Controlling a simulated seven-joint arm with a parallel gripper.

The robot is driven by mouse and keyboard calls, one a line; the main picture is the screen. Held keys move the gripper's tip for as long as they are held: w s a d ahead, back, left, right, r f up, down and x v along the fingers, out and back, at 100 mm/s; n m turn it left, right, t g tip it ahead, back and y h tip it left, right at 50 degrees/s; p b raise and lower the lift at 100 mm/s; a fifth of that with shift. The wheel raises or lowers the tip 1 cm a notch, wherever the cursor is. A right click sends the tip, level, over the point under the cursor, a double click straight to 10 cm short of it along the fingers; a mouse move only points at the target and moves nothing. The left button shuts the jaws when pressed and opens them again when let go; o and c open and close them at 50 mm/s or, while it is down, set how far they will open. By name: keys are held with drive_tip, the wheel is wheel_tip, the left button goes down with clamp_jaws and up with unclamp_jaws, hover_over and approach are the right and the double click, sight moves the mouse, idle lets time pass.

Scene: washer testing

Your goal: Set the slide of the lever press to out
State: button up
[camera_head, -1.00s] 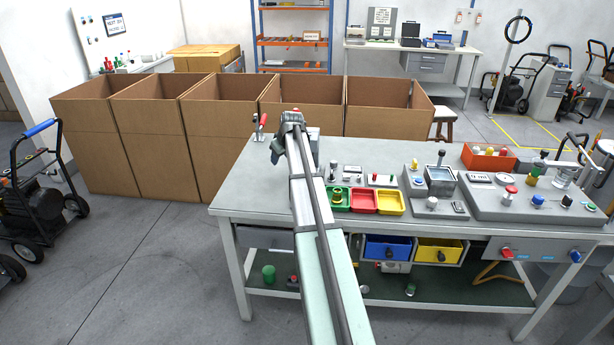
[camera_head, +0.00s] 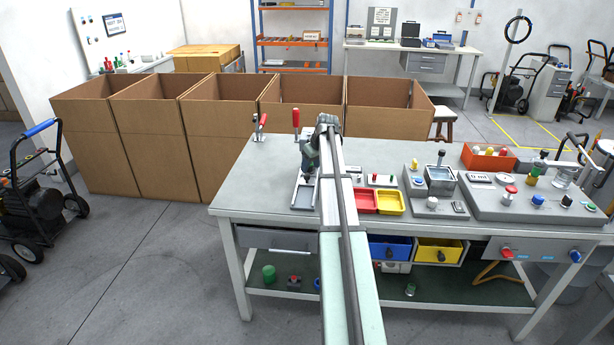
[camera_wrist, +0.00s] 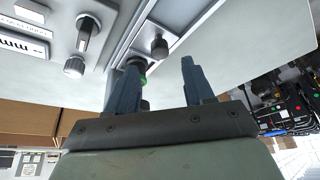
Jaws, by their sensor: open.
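In the head view a red upright handle (camera_head: 296,118) stands near the back of the bench, and I take it for the lever of the press; my arm hides most of its body. A grey framed tray or slide (camera_head: 303,194) lies in front of it, partly hidden by my arm. My gripper (camera_head: 309,164) points down just behind this tray. In the wrist view my gripper (camera_wrist: 160,62) is open, with two dark blue fingers. A dark round knob (camera_wrist: 158,46) on a pale rail shows just beyond the fingertips. A green-marked knob (camera_wrist: 142,79) is partly hidden by the left finger.
A red-handled clamp (camera_head: 261,122) stands to the left. Red (camera_head: 365,202) and yellow bins (camera_head: 391,203) and a grey control panel (camera_head: 530,200) lie to the right. The bench's left part (camera_head: 255,185) is clear. Cardboard boxes (camera_head: 220,120) stand behind.

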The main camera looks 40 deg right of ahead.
sight(307, 175)
drive_tip(key=x, duration=0.7)
drive_tip(key=shift+c, duration=0.3)
drive_tip(key=shift+r, duration=0.1)
clamp_jaws()
